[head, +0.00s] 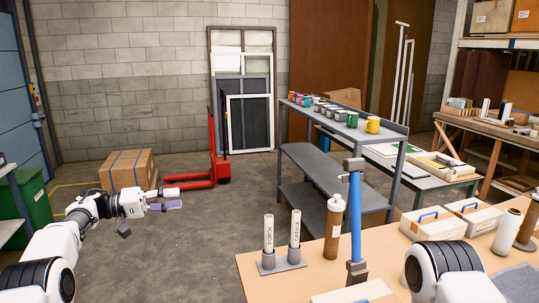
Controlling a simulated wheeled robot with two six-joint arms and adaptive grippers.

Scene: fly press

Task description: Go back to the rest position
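My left gripper (176,198) is held out over open floor at the left, well away from the workbench. Its two fingers are apart, and I see nothing between them. My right arm shows only as a white and black link at the bottom right. My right gripper is not in view.
A wooden workbench (300,267) at the front right carries two labelled tubes (268,234) in grey holders, a brown cylinder (334,225), a tall blue post (355,215) and blue-handled boxes (433,222). A mug shelf (330,168), red pallet truck (212,150), carton (127,169) and green bin (35,207) stand beyond.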

